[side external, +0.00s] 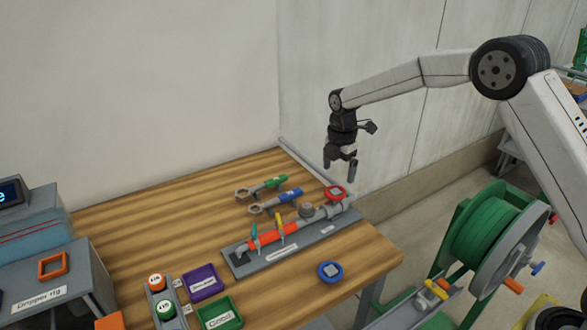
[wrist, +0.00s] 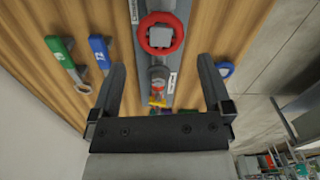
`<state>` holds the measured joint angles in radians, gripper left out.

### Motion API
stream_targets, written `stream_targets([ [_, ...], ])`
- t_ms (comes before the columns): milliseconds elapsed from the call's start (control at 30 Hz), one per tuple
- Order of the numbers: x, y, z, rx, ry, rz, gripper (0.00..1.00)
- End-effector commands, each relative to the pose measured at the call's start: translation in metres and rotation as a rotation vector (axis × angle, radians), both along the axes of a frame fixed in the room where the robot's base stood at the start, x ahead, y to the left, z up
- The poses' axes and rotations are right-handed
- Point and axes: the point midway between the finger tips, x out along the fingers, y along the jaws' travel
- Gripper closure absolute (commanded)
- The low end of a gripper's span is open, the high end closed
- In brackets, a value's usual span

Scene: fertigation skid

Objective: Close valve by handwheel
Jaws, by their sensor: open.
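A red ring-shaped handwheel (side external: 333,193) with a grey centre sits at the right end of a pipe assembly (side external: 313,222) on a grey base plate (side external: 240,262). My gripper (side external: 341,168) is open and empty, pointing down above that end. In the wrist view, the red handwheel (wrist: 140,33) shows just beyond my fingertips (wrist: 162,65), sideways between the two fingers and apart from them. A blue handwheel (side external: 330,271) lies on the bench in front of the plate; it also shows at the right in the wrist view (wrist: 226,69).
A green-handled wrench (side external: 270,184) and a blue-handled wrench (side external: 285,199) lie behind the pipe. Yellow (side external: 279,228) and teal (side external: 254,237) levers stand up from it. Purple (side external: 203,281) and green (side external: 220,313) trays sit front left. The bench's left middle is clear.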

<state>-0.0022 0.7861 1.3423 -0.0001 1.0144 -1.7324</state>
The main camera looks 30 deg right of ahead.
Motion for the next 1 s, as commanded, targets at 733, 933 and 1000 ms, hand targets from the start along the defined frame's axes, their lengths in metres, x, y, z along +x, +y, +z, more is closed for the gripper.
stream_targets([
  [733,0.000,0.000,-0.064,0.000,-0.001,-0.001,0.00],
  [933,0.000,0.000,-0.064,0.000,-0.001,-0.001,0.00],
  [1000,0.000,0.000,-0.064,0.000,-0.001,-0.001,0.10],
])
